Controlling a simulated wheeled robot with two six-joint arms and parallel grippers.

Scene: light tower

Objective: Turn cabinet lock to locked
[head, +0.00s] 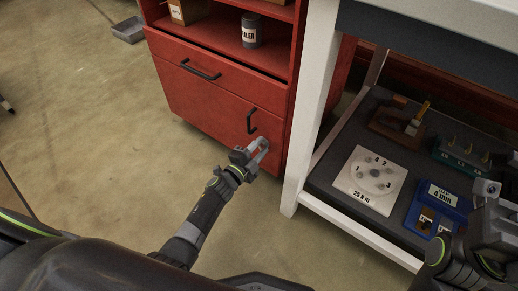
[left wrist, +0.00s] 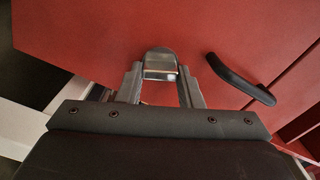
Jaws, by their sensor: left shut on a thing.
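The red cabinet (head: 205,112) stands at the upper middle of the head view, its lower door (head: 200,108) and drawer closed. My left gripper (head: 262,147) is at the right edge of the lower door, below its black handle (head: 252,122). In the left wrist view my left gripper (left wrist: 160,88) is shut on a small metal lock piece (left wrist: 160,62) on the red front. The black handle (left wrist: 240,80) is beside it. The fingers hide the lock in the head view, and I cannot tell its turn. My right gripper (head: 487,188) shows partly at the right edge.
A white-framed bench (head: 312,100) stands close right of the cabinet. Its dark lower shelf holds a white numbered plate (head: 369,180), a blue box marked 4 mm (head: 437,210) and other fixtures. A grey tray (head: 129,30) lies on the floor.

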